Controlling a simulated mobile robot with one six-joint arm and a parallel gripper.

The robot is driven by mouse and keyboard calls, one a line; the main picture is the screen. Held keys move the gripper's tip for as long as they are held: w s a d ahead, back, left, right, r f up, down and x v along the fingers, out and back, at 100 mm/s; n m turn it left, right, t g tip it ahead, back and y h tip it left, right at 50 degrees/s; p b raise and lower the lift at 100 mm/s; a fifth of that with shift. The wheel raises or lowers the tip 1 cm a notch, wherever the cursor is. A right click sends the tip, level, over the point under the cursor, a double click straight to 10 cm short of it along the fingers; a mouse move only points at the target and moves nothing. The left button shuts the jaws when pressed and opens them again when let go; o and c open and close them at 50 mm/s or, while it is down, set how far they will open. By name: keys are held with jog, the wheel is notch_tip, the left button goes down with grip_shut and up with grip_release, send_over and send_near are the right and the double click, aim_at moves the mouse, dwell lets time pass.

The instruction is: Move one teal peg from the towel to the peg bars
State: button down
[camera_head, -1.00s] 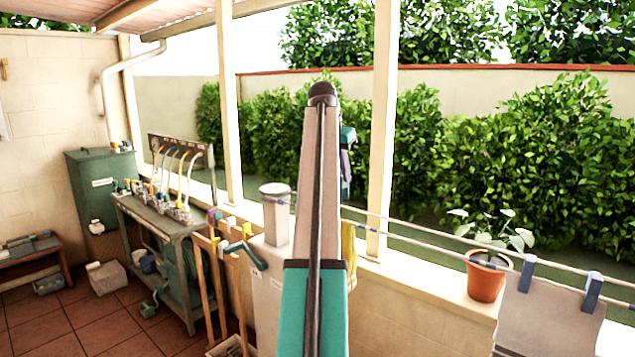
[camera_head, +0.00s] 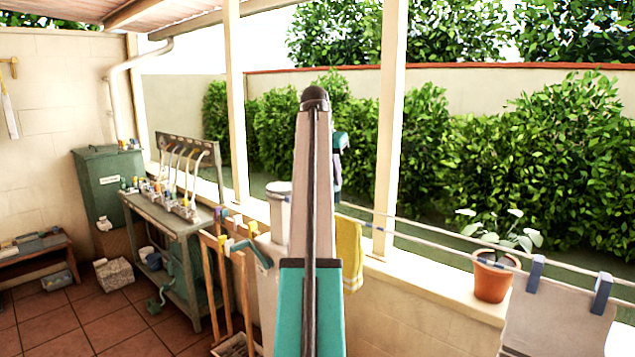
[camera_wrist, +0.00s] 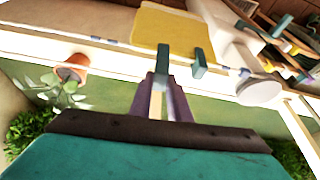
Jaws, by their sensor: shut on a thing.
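My gripper (camera_wrist: 160,101) has purple fingers shut on a teal peg (camera_wrist: 161,64) in the wrist view. The held peg overlaps the yellow towel (camera_wrist: 165,27) in that view; I cannot tell whether they touch. A second teal peg (camera_wrist: 199,63) sits at the towel's edge by the line. In the head view my gripper (camera_head: 337,190) points down above the yellow towel (camera_head: 348,252), partly behind my arm. The peg bars (camera_head: 209,240), wooden with yellow, purple and teal pegs, stand left of my arm; they also show at the wrist view's upper right (camera_wrist: 285,38).
A clothesline (camera_head: 425,219) runs along the low wall, with a grey cloth (camera_head: 555,318) pegged at right. A potted plant (camera_head: 492,280) stands on the ledge. A white post (camera_head: 390,130) rises behind my gripper. A green workbench (camera_head: 180,225) stands at left.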

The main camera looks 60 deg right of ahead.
jog(key=w+a+f+n+t, duration=0.1)
jog(key=w+a+f+n, duration=0.3)
jog(key=w+a, duration=0.6)
jog(key=w+a+f+n+t+b, duration=0.1)
jog(key=w+a+f+n, duration=0.1)
jog(key=w+a+f, duration=0.6)
jog(key=w+a+f+n+t, duration=0.1)
jog(key=w+a+f+n, duration=0.2)
jog(key=w+a, duration=0.9)
jog(key=a+f+n+y, duration=0.1)
jog(key=a+f+n, duration=0.2)
jog(key=a, duration=1.2)
jog(key=w+a+f+n+t+y, duration=0.1)
jog(key=a+f+n, duration=0.3)
jog(key=a, duration=1.1)
jog(key=a+f+n+t+y+b, duration=0.1)
jog(key=a+f+n, duration=0.3)
jog(key=a, duration=1.1)
notch_tip(320, 180, down, 4)
jog(key=shift+w+a+r+y, duration=0.2)
jog(key=shift+w+a+y, duration=0.15)
jog(key=shift+y, duration=0.35)
jog(key=shift+d, duration=0.1)
